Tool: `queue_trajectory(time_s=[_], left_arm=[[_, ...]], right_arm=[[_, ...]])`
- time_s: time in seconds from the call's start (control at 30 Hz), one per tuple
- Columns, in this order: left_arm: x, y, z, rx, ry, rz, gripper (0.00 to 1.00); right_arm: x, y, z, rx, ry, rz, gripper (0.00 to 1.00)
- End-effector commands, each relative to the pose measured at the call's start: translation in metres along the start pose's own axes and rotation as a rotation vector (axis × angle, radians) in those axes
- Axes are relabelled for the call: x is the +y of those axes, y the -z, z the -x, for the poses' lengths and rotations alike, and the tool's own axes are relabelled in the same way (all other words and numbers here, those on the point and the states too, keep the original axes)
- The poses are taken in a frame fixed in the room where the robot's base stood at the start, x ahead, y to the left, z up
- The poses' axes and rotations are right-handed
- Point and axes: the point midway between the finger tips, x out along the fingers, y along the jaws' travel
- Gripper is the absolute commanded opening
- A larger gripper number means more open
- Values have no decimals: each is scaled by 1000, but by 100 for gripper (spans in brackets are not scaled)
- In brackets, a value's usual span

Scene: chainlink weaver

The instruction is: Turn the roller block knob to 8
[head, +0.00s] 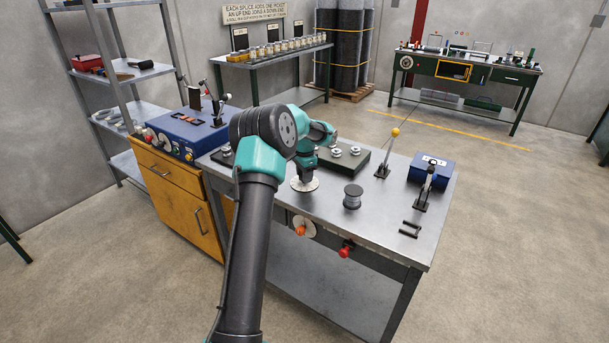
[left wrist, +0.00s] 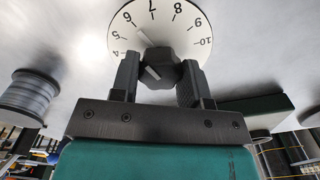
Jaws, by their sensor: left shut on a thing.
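The roller block knob is a dark knob (left wrist: 158,66) on a round white dial (left wrist: 152,28) with black numbers. In the left wrist view, numbers from 4 to 10 show around the dial's far side, with 8 at the upper right. My left gripper (left wrist: 157,80) is shut on the knob, with one finger on each side. In the head view, the left gripper (head: 305,178) points down over the dial (head: 303,185), and the knob is hidden. My right gripper is not in view.
A grey spool (head: 352,196) stands right of the dial on the metal bench (head: 375,222). A dark green block (head: 370,160) with metal rollers lies behind it. A yellow-ball lever (head: 395,132) and a blue box (head: 428,168) stand further right. The bench's front right is mostly clear.

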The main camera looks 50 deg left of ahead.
Motion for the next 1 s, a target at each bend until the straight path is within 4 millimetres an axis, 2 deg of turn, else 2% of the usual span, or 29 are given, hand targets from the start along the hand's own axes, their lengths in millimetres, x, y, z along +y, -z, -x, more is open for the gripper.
queue_trajectory(time_s=[0.7, 1.0], left_arm=[[0, 0, 1, 1, 2, -668, 18], [0, 0, 1, 1, 2, -851, 18]], right_arm=[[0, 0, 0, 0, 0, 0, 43], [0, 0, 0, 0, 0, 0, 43]])
